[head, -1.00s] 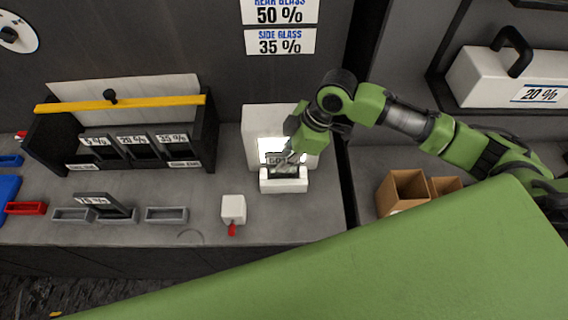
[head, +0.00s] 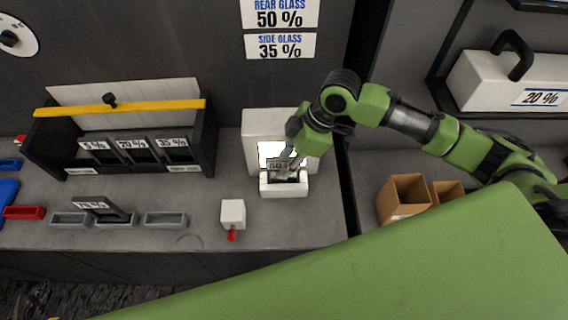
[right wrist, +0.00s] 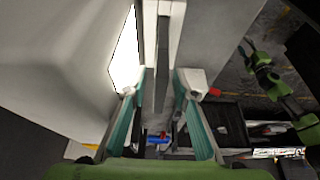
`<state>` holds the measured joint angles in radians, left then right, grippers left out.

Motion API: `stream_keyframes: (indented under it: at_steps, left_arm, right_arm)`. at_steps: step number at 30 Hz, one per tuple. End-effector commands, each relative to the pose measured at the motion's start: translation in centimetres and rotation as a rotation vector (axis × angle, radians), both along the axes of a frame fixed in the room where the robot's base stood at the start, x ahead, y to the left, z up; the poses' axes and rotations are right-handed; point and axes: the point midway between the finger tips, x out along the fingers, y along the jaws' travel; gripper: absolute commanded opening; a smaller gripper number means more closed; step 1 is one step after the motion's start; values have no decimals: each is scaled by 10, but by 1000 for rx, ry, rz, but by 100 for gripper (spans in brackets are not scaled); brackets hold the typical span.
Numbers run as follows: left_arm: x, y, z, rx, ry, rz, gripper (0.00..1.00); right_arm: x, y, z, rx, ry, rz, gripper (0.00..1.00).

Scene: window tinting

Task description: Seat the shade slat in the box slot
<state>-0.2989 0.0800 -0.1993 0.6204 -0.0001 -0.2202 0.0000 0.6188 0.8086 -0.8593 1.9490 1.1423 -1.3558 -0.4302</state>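The shade slat (head: 278,166) is a dark grey plate with a pale, hard-to-read label. It stands at the slot of the white box (head: 284,190), in front of a lit panel. In the right wrist view the slat (right wrist: 162,60) shows edge-on between pale walls of the box (right wrist: 178,30); how deep it sits cannot be told. My right gripper (head: 287,158) is over the box. In the wrist view its teal fingers (right wrist: 162,95) stand on either side of the slat, with visible gaps.
A dark rack (head: 206,140) with labelled slats stands left. Grey trays (head: 166,220) lie before it, one with a tilted slat (head: 98,207). A white block with a red tip (head: 233,213) sits left of the box.

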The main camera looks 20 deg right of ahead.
Motion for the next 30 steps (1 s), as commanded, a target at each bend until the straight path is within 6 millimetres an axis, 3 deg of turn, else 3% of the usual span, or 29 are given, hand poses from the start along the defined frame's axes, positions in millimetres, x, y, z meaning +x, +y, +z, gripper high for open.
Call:
stream_keyframes:
  at_steps: [9, 15, 21, 30]
  left_arm:
    - [-1, 0, -17, 0, 1, 0, 38]
    - [-1, 0, -21, 0, 2, 0, 38]
    - [-1, 0, -22, 0, 2, 0, 38]
    - [-1, 0, -22, 1, 2, -1, 38]
  right_arm:
    - [-6, -26, 61, -2, -7, -1, 26]
    - [-10, -37, 90, -1, -4, -2, 26]
    - [-12, -40, 100, 0, -1, 0, 26]
    - [-12, -40, 101, 0, 0, 0, 26]
